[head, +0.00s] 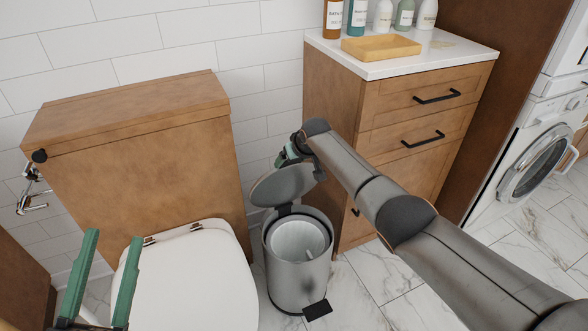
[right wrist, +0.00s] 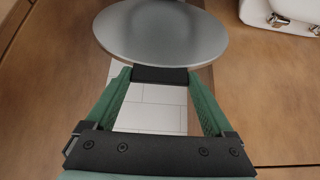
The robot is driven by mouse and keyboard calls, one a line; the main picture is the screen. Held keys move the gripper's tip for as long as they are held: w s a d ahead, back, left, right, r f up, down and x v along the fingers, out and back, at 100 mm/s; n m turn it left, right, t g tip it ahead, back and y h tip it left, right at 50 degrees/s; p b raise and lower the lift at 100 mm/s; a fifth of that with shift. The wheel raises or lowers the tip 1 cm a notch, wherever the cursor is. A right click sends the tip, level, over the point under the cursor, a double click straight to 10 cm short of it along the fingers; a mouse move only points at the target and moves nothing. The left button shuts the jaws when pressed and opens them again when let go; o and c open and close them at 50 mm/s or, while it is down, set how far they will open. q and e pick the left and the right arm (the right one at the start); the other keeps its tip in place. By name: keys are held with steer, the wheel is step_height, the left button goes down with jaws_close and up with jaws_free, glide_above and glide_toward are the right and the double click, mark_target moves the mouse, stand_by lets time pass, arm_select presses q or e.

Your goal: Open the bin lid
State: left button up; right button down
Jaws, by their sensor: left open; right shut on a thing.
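The grey metal bin (head: 288,277) stands on the floor between the toilet and the wooden cabinet. Its round lid (head: 280,186) is raised and tilted up at the back, and the white inside (head: 297,240) of the bin shows. My right gripper (head: 286,155) is at the lid's upper edge, partly hidden behind my wrist. In the right wrist view its fingers (right wrist: 160,74) are shut on a black tab at the edge of the lid (right wrist: 160,32). My left gripper (head: 112,240) is open and empty, in front of the toilet at lower left.
The toilet (head: 190,280) with its wooden cistern box (head: 150,150) is close on the bin's left. The cabinet (head: 335,130) is close on its right, with bottles and a yellow tray (head: 381,47) on top. Tiled floor (head: 375,285) is open in front right.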

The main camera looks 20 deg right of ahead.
steer(key=shift+w+a+r+b, duration=0.1)
steer(key=shift+w+r+b, duration=0.2)
steer(key=shift+w+b, duration=0.1)
steer(key=shift+w, duration=0.1)
arm_select(q)
steer(key=s+r+m+h, duration=0.2)
steer(key=h, duration=0.1)
steer(key=s+r+m+h, duration=0.1)
steer(key=r, duration=0.1)
steer(key=shift+s+d+h, duration=0.3)
steer(key=shift+s+h, duration=0.05)
steer(key=shift+h, duration=0.05)
arm_select(e)
steer(key=shift+w+r, duration=0.1)
arm_select(q)
steer(key=shift+m, duration=0.3)
arm_select(e)
steer(key=shift+r, duration=0.1)
jaws_free()
arm_select(q)
steer(key=shift+s, duration=0.1)
